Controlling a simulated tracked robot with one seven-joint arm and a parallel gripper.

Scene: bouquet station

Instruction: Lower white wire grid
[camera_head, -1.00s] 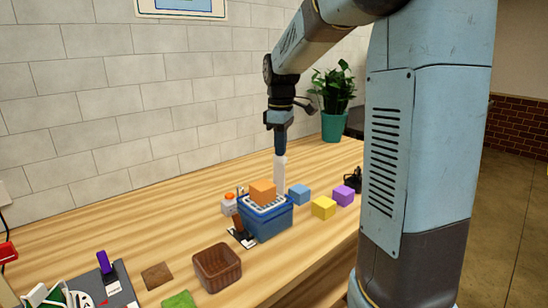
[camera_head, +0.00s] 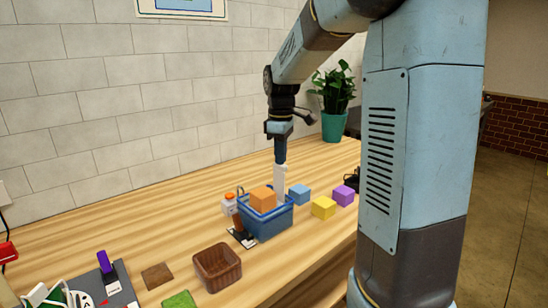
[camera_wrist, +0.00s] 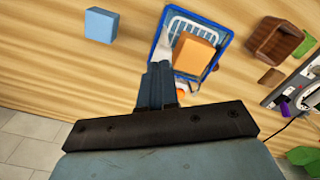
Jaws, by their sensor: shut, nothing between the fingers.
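A blue open box (camera_head: 268,226) stands on the wooden table and also shows in the wrist view (camera_wrist: 153,48). The white wire grid (camera_wrist: 178,27) lies inside its rim in the wrist view; in the head view the box walls mostly hide it. An orange cube (camera_head: 262,198) rests on the grid and stands partly above the rim; it also shows in the wrist view (camera_wrist: 194,54). My gripper (camera_head: 281,190) points down at the box's far side, fingers shut and empty. In the wrist view, the shut fingers (camera_wrist: 158,68) appear beside the box rim. Whether they touch the grid is unclear.
Blue (camera_head: 299,194), yellow (camera_head: 323,208) and purple (camera_head: 343,195) cubes stand right of the box. A brown wooden bowl (camera_head: 217,267) stands in front. A potted plant (camera_head: 334,125) is behind.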

